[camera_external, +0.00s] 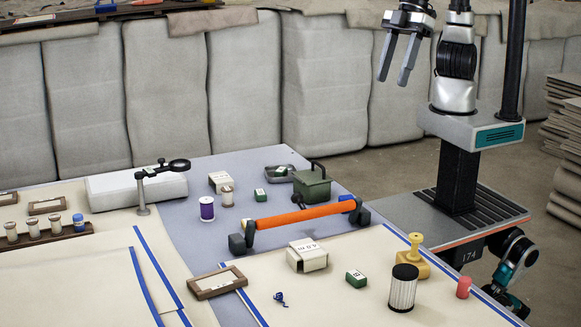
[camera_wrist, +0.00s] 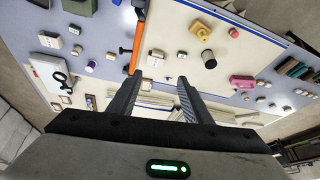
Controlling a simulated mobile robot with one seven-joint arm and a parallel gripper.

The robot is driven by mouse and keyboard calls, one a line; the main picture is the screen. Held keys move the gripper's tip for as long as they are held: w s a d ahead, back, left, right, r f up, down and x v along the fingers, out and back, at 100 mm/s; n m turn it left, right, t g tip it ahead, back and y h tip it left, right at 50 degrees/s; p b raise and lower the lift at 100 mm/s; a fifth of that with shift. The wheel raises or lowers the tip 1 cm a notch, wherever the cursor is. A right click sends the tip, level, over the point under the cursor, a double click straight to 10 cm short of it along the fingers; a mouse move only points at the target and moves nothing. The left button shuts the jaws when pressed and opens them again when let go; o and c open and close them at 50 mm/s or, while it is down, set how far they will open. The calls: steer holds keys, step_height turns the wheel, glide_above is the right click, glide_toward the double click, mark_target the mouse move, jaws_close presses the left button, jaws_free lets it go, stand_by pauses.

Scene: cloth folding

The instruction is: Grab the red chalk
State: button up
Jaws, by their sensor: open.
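A small red cylinder (camera_external: 463,287), which looks like the red chalk, stands at the right edge of the table, right of a white ribbed cylinder with a black top. In the wrist view a small red piece (camera_wrist: 233,33) lies near the top, right of the yellow object. My gripper (camera_external: 394,76) is open and empty, raised high beyond the far side of the table, well apart from the red piece. The wrist view shows its two fingers (camera_wrist: 159,79) spread with nothing held between them.
The ribbed cylinder (camera_external: 403,288) and a yellow object (camera_external: 411,260) stand close to the red piece. A long orange bar (camera_external: 305,216) crosses the table. A green box (camera_external: 311,186) stands behind it. A pink object (camera_wrist: 242,82) shows in the wrist view.

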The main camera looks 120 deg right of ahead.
steer(key=a+f+n+b, duration=0.1)
steer(key=a+f+b, duration=0.3)
steer(key=a+f, duration=0.95)
steer(key=n+b, duration=0.1)
steer(key=b, duration=0.3)
glide_toward(466, 278)
steer(key=shift+y, duration=0.3)
steer(key=x, duration=0.1)
steer(key=b+x, duration=0.1)
steer(key=x, duration=0.2)
steer(key=shift+d+f+b, duration=0.3)
steer(key=shift+f, duration=0.2)
steer(key=shift+b+x, duration=0.7)
steer(key=shift+x, duration=2.25)
steer(key=shift+w+a+r, duration=0.1)
steer(key=shift+a, duration=0.05)
steer(key=shift+c, duration=0.4)
jaws_close()
